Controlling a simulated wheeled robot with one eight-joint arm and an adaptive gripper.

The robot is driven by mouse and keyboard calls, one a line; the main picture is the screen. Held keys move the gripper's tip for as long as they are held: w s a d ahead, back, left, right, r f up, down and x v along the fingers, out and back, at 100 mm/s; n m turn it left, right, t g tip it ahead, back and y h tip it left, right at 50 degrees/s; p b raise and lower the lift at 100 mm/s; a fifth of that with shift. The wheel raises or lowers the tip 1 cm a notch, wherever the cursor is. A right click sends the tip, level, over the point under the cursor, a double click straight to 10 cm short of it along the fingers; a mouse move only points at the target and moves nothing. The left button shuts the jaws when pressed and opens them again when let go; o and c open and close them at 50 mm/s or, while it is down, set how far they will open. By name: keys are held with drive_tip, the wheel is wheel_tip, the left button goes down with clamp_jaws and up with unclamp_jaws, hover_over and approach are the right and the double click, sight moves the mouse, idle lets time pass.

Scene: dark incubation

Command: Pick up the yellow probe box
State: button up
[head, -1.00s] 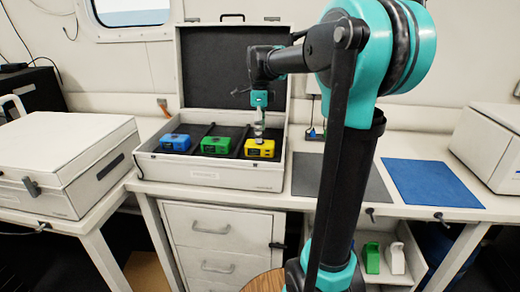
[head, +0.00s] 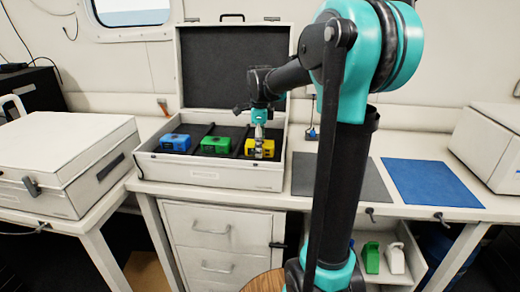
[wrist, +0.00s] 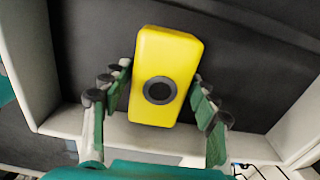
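The yellow probe box (head: 267,149) sits in the right part of the open white case (head: 215,178). In the wrist view the yellow box (wrist: 181,65) lies on the dark lining, slightly tilted in the picture, with a round dark disc on its face. My gripper (head: 259,150) is over the box, pointing down. In the wrist view the fingers of my gripper (wrist: 160,92) are spread, one on each side of the box. A small gap shows on the right; the left finger is very near the box, and contact there cannot be told.
A blue box (head: 175,142) and a green box (head: 215,145) sit to the left in the same case. The raised lid (head: 232,65) stands behind. A grey mat (head: 368,182) and a blue mat (head: 431,182) lie bare to the right.

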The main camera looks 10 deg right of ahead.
drive_tip(key=c, duration=1.2)
drive_tip(key=shift+o, duration=0.2)
